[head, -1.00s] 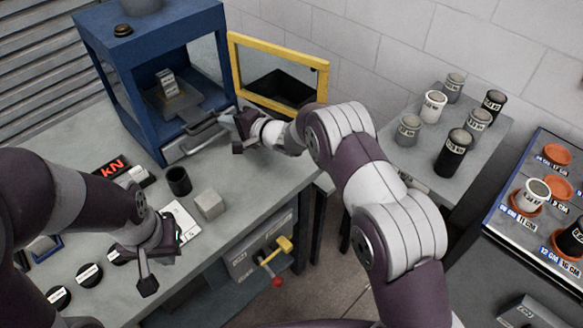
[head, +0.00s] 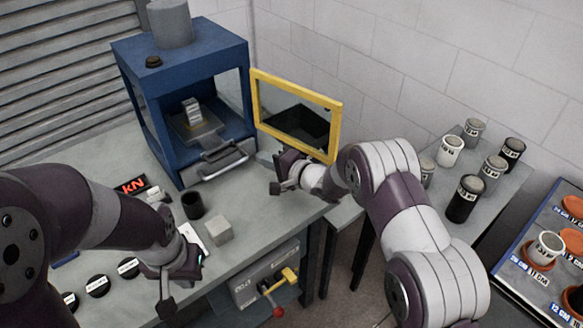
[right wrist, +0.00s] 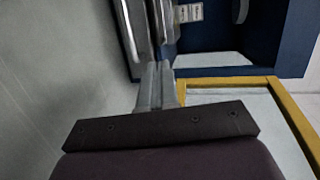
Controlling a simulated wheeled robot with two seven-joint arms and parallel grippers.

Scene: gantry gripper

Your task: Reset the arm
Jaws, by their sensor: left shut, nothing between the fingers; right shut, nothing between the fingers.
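My right gripper (head: 279,180) is shut and empty. It hangs just right of the blue cabinet (head: 184,120), apart from the grey handle (head: 226,163) at its front. In the right wrist view my right gripper's fingers (right wrist: 157,82) are together, with cabinet parts beyond them. My right arm (head: 405,190) reaches in from the lower right. My left gripper (head: 172,292) is shut and empty, low at the bench's front, left of the lever box. My left arm comes in from the left edge.
The yellow-framed door (head: 336,130) stands open behind my right gripper. A lever box (head: 262,278) hangs below. Several labelled canisters stand on the right table (head: 440,205).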

